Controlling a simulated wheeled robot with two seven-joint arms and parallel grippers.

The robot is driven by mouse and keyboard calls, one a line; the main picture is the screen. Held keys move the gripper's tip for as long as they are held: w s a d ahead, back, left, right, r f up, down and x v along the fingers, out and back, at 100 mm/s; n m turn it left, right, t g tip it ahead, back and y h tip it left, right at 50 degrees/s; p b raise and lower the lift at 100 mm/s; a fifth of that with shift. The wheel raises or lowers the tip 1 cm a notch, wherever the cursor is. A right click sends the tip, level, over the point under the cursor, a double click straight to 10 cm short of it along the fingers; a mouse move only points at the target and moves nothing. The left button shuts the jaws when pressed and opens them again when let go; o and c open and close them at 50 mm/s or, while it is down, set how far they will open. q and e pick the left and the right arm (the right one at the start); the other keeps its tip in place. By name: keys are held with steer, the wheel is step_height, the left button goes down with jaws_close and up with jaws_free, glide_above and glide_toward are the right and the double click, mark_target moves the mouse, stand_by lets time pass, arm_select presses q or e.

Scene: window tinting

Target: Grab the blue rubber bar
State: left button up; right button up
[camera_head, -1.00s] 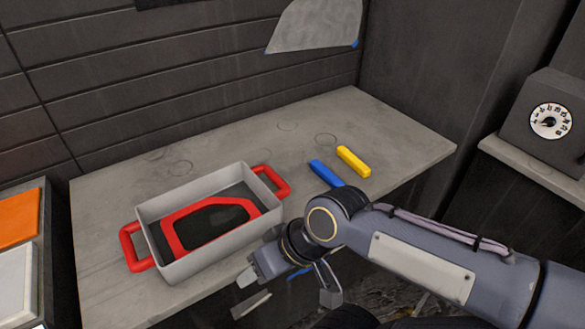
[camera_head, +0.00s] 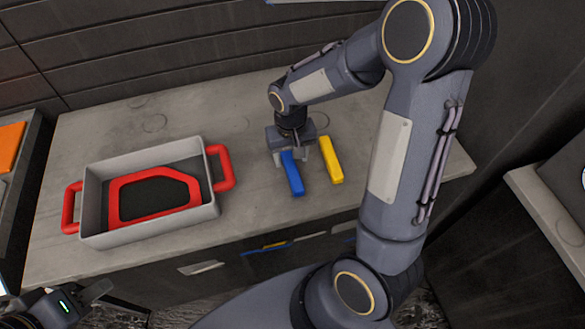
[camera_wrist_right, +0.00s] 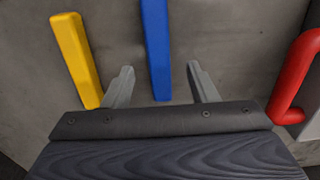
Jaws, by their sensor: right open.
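The blue rubber bar (camera_head: 292,175) lies on the grey worktop, to the right of the tray. My right gripper (camera_head: 292,158) is above its far end, open and empty. In the right wrist view the blue bar (camera_wrist_right: 156,50) reaches between the fingers of the right gripper (camera_wrist_right: 162,84), with a gap on each side. I cannot tell how high the fingers are above the worktop. My left gripper (camera_head: 92,293) shows partly at the lower left, away from the bar; its jaws are unclear.
A yellow bar (camera_head: 331,160) lies just right of the blue one and shows left of it in the wrist view (camera_wrist_right: 75,55). A grey tray (camera_head: 150,231) with red handles holds a red-framed dark piece (camera_head: 155,195). The worktop (camera_head: 245,215) between tray and bar is clear.

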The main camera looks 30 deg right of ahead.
mark_target(292, 168)
steer(key=f, duration=0.2)
steer(key=f+p, duration=0.1)
steer(key=f, duration=0.1)
steer(key=shift+d+f, duration=0.2)
steer(key=shift+f, duration=0.5)
steer(key=shift+a, duration=0.1)
steer(key=shift+c, duration=0.2)
steer(key=c, duration=1)
